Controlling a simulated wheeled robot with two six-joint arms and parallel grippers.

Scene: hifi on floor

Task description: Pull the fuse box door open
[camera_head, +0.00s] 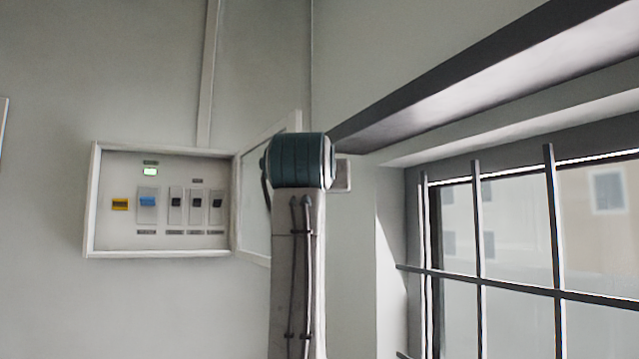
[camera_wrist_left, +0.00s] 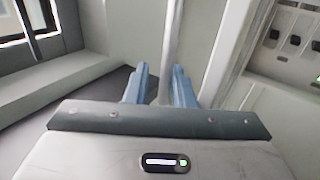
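The fuse box (camera_head: 90,205) is on the wall at the left of the head view, with its switches exposed. Its door (camera_head: 255,190) stands swung out on the right side, partly hidden behind my arm. My left gripper is hidden behind the arm in the head view. My right gripper is in neither view.
A barred window (camera_head: 480,250) with a deep recess is at the right of the head view. A dark beam (camera_head: 490,75) runs above it. A thin conduit (camera_head: 208,75) rises above the box. The wall below the box is clear.

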